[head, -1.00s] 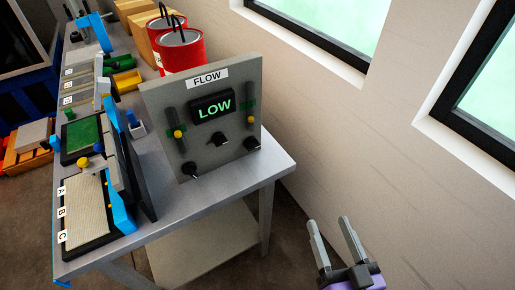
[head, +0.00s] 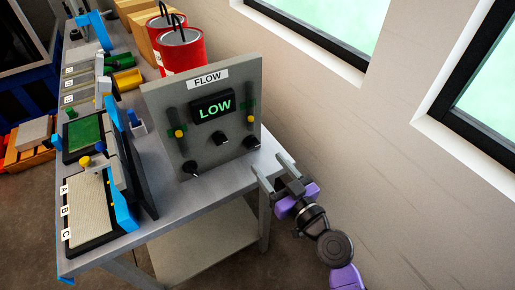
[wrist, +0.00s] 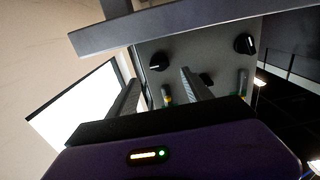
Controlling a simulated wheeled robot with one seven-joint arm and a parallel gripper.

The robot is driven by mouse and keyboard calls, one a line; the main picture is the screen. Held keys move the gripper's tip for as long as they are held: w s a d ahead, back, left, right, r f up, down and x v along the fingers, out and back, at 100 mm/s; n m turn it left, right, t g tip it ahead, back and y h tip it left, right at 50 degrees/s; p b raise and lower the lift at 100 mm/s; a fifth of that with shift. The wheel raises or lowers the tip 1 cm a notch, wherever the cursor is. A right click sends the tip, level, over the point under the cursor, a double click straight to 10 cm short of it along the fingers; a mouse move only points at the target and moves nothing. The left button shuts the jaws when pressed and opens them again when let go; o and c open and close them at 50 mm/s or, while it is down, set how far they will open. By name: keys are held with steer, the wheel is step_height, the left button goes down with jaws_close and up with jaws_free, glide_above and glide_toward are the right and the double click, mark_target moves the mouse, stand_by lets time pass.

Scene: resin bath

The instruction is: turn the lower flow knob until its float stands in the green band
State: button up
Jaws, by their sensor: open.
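The grey FLOW panel (head: 165,95) stands at the table's near right corner, its display (head: 212,108) reading LOW. It has a left knob (head: 190,168), a middle knob (head: 220,138) and a right knob (head: 251,142). My gripper (head: 267,163) is open and empty, right of the panel, touching no knob. The wrist view shows a knob (wrist: 244,43).
The grey table (head: 185,205) edge lies close to my gripper and crosses the wrist view. Red cans (head: 182,52) stand behind the panel. A tray with A, B, C labels (head: 90,215) is at the left. The wall (head: 400,180) is right; the space before it is free.

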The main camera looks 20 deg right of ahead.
mark_target(255, 146)
steer(key=p+x, duration=0.1)
steer(key=x, duration=0.6)
steer(key=shift+p, duration=0.3)
jaws_close()
